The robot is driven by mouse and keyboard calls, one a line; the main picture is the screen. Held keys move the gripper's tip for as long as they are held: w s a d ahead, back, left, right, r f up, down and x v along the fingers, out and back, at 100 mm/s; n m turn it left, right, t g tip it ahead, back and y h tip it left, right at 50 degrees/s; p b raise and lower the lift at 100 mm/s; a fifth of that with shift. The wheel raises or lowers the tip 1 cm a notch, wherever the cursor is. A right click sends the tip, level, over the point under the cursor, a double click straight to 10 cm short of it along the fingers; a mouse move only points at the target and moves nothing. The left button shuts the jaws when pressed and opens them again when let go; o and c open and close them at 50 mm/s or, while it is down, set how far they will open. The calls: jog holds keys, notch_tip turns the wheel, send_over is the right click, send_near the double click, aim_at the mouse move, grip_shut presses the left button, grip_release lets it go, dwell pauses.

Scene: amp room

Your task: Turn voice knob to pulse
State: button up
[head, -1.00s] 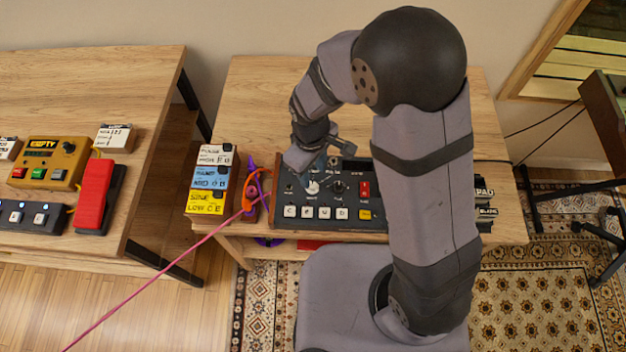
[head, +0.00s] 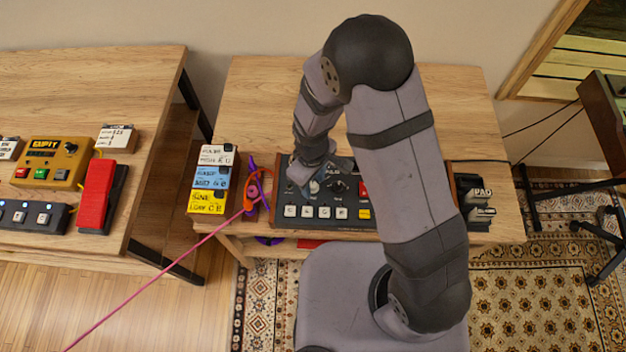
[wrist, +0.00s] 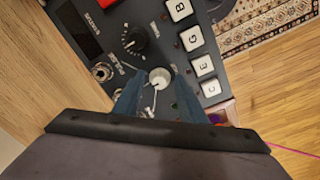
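A black-faced panel (head: 350,225) in a wooden case lies on the middle table, with a row of lettered white buttons. In the wrist view a pale, round knob (wrist: 159,78) sits on it, and a black knob (wrist: 135,39) with a pointer stands farther up. My gripper (wrist: 157,72) is down at the pale knob, one blue finger on each side. The fingers are spread; whether they touch the knob I cannot tell. In the head view my gripper (head: 314,187) partly hides the pale knob. The labels beside the knobs are too small to read.
Stacked labelled boxes (head: 211,180) and orange and purple cables (head: 256,190) lie just left of the panel. A pink cable (head: 150,285) runs off to the lower left. The left table holds a yellow device (head: 53,163) and a red pedal (head: 98,193). The table behind the panel is clear.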

grip_shut()
jog(key=shift+m, duration=0.4)
jog(key=m+b, duration=0.1)
jog(key=m, duration=0.2)
jog(key=shift+a, duration=0.1)
jog(key=shift+m+b, duration=0.35)
jog(key=shift+m, duration=2.15)
jog(key=shift+o, duration=0.7)
grip_release()
